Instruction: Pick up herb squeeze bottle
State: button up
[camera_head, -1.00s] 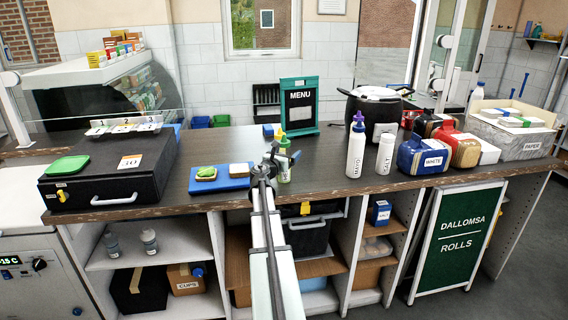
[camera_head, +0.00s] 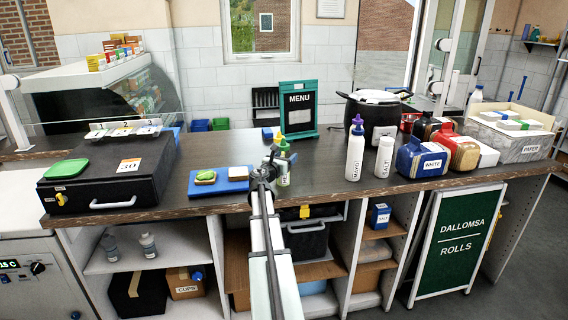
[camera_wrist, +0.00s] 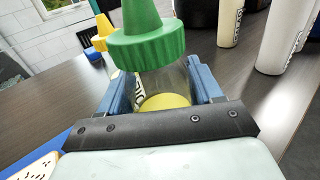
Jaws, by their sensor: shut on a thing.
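The herb squeeze bottle (camera_head: 283,165) is a clear bottle with a green cone cap, upright on the counter just right of the blue board. In the wrist view its green cap (camera_wrist: 146,42) fills the upper middle, with something yellow visible inside the bottle below. My gripper (camera_head: 272,168) reaches it from the front. In the wrist view my gripper (camera_wrist: 165,92) has its blue fingers on both sides of the bottle, shut on it. The bottle's base is hidden, so I cannot tell whether it touches the counter.
A yellow-capped bottle (camera_wrist: 103,31) stands close behind. The blue board (camera_head: 234,186) with bread lies left. The mayo bottle (camera_head: 355,152) and salt shaker (camera_head: 383,158) stand right. A menu sign (camera_head: 299,109) is behind. Bare counter (camera_head: 320,165) lies between the bottle and the mayo.

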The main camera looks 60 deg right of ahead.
notch_tip(320, 180, up, 10)
jog(key=shift+w+r, duration=0.1)
jog(key=shift+w, duration=0.05)
jog(key=shift+w+a+n+t, duration=0.1)
jog(key=shift+w+n+t, duration=0.2)
jog(key=shift+w+t, duration=0.1)
jog(key=w+a+f+n+t+y, duration=0.1)
jog(key=w+a+n+t+y, duration=0.3)
jog(key=a, duration=0.6)
jog(key=w+a+f+n+t+y, duration=0.15)
jog(key=w+a+t, duration=0.25)
jog(key=w+a, duration=0.45)
jog(key=w+a+f+n+t+y, duration=0.1)
jog(key=w+a+n+t+y, duration=0.25)
jog(key=a, duration=0.85)
jog(key=w+a+f+n+t+y, duration=0.1)
jog(key=w+a+n+y, duration=0.1)
jog(key=a, duration=1.2)
jog(key=w+a+f+n+t+y, duration=0.1)
jog(key=w+a+n+y, duration=0.1)
jog(key=a, duration=1.1)
jog(key=w+a+n+t+y, duration=0.1)
jog(key=w+a+y, duration=0.3)
jog(key=a, duration=1)
jog(key=shift+w+a+f+n, duration=0.15)
jog(key=shift+a+f+n, duration=0.2)
jog(key=shift+n, duration=0.45)
